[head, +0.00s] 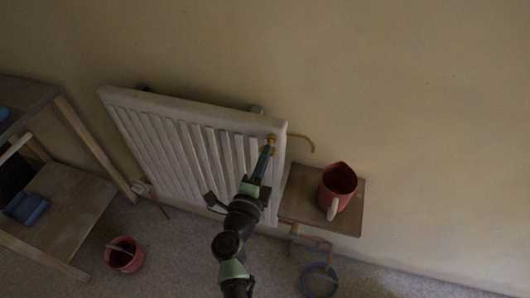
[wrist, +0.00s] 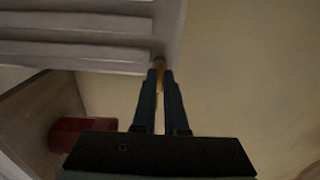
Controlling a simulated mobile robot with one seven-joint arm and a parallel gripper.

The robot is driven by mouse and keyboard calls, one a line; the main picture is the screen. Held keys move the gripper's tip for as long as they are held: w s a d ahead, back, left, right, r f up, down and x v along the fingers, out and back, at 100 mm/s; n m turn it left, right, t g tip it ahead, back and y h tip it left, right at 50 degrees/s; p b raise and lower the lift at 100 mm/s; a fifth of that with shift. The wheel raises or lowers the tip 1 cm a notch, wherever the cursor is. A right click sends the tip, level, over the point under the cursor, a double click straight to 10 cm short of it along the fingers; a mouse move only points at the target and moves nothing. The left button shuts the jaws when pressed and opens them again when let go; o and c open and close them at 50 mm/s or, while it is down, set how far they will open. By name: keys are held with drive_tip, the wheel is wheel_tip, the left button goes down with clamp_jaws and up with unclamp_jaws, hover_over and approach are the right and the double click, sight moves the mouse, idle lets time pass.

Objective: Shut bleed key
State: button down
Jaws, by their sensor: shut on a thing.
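The bleed key (head: 272,139) is a small brass-coloured piece at the upper right corner of the white radiator (head: 190,135). In the wrist view the key (wrist: 159,62) shows as a yellowish shape at the radiator's edge, between the fingertips. My gripper (head: 268,150) reaches up to it from below, its two dark blue fingers close together. In the wrist view the gripper (wrist: 160,74) is shut on the key. The fingers hide part of the key, and I cannot tell how far it is turned.
A red jug (head: 338,190) stands on a small brown shelf (head: 297,206) right of the radiator. A thin copper-coloured pipe (head: 303,137) sticks out beside the radiator. A wooden rack (head: 70,205) stands at left. A red bucket (head: 124,255) and a blue bucket (head: 319,281) are on the floor.

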drive_tip(key=m+b, duration=0.3)
drive_tip(key=m, duration=0.5)
